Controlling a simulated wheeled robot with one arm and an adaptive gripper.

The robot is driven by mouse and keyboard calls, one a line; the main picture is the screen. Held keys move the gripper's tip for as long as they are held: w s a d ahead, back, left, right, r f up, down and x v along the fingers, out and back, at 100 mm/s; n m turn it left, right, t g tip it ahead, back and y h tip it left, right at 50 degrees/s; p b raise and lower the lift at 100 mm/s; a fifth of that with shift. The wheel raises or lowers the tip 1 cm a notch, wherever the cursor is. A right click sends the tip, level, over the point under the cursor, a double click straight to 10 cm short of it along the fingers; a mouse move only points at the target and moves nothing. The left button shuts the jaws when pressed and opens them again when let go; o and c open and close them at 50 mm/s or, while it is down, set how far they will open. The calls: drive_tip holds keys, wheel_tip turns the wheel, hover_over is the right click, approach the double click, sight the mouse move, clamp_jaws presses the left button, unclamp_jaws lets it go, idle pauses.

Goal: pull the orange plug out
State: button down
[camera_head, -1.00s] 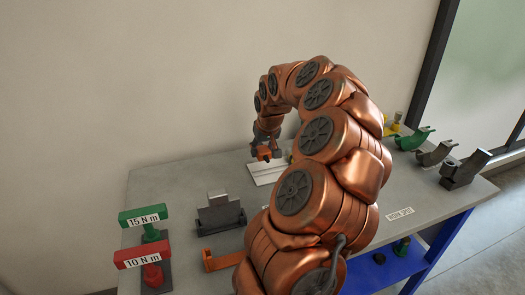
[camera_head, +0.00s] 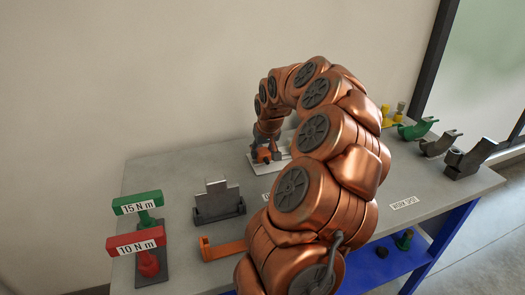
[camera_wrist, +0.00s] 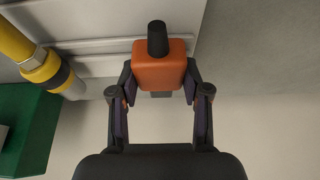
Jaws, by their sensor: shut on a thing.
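The orange plug (camera_wrist: 160,70) is a rounded block with a black stem (camera_wrist: 157,38) on its far side. My gripper (camera_wrist: 160,84) is shut on it, one dark finger on each side. A small grey part shows at the plug's near edge. In the head view my gripper (camera_head: 266,147) holds the plug (camera_head: 263,156) in front of a white plate (camera_head: 257,168) at the back of the bench. I cannot tell whether the plug touches anything besides my fingers.
In the wrist view a yellow pipe with a dark collar (camera_wrist: 38,65) and a green block (camera_wrist: 32,125) lie left of my gripper. In the head view the grey stepped block (camera_head: 218,198), orange bracket (camera_head: 222,250) and green and red torque signs (camera_head: 138,203) stand front left. Saddles (camera_head: 440,145) stand right.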

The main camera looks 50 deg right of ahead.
drive_tip(key=shift+f+b, duration=0.4)
idle(0.4)
drive_tip(key=shift+c, duration=2.3)
unclamp_jaws()
drive_tip(key=shift+r, duration=0.15)
drive_tip(key=v, duration=1.1)
drive_tip(key=shift+s+r, duration=0.25)
drive_tip(key=shift+r, duration=0.1)
drive_tip(key=shift+a, duration=0.25)
